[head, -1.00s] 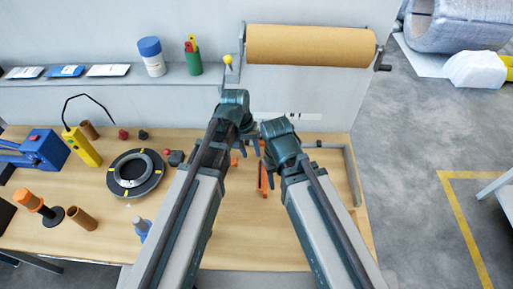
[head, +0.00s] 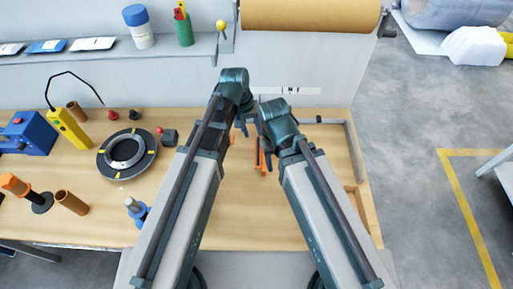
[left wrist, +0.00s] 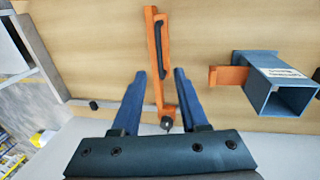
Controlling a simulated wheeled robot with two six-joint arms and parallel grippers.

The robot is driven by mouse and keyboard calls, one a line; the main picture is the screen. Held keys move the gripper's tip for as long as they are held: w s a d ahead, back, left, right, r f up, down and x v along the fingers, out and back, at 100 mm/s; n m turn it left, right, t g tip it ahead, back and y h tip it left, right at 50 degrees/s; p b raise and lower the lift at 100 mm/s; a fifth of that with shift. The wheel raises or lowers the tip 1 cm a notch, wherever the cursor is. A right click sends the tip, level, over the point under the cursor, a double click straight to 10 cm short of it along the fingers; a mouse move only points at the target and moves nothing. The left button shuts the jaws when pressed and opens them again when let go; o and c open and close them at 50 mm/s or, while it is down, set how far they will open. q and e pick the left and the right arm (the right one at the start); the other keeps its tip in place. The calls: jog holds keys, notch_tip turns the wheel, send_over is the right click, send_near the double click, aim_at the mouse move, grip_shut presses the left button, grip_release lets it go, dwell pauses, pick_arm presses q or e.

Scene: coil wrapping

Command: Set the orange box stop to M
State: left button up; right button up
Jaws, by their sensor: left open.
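In the left wrist view an orange bar (left wrist: 157,92) with a dark handle strip and a dark knob at its near end lies on the table. A blue-grey box-shaped tube (left wrist: 263,94) with a white label and an orange tab (left wrist: 230,75) is right of it. I cannot read any letter on it. My left gripper (left wrist: 160,72) is open and empty, its fingers on either side of the orange bar in this view; I cannot tell the height. In the head view orange parts (head: 262,161) show between my arms, partly hidden. My right gripper (head: 267,148) is beside them, its fingers mostly hidden.
A black ring-shaped disc (head: 127,154), a yellow pendant (head: 69,130) and a blue machine (head: 28,133) stand on the left of the table. A brown paper roll (head: 310,12) hangs behind. A metal rail (head: 356,155) borders the right. Bare wood lies front-centre.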

aim_at(258, 146)
pick_arm(q)
jog(key=f+b, duration=0.2)
jog(key=d+f+b, duration=0.1)
jog(key=f+b, duration=0.1)
jog(key=f, duration=0.1)
jog(key=f+b, duration=0.2)
jog(key=shift+d+f, duration=0.2)
jog(key=shift+d, duration=0.05)
pick_arm(e)
notch_tip(258, 146, down, 7)
jog(key=shift+f, duration=0.2)
pick_arm(q)
grip_shut()
dwell(0.6)
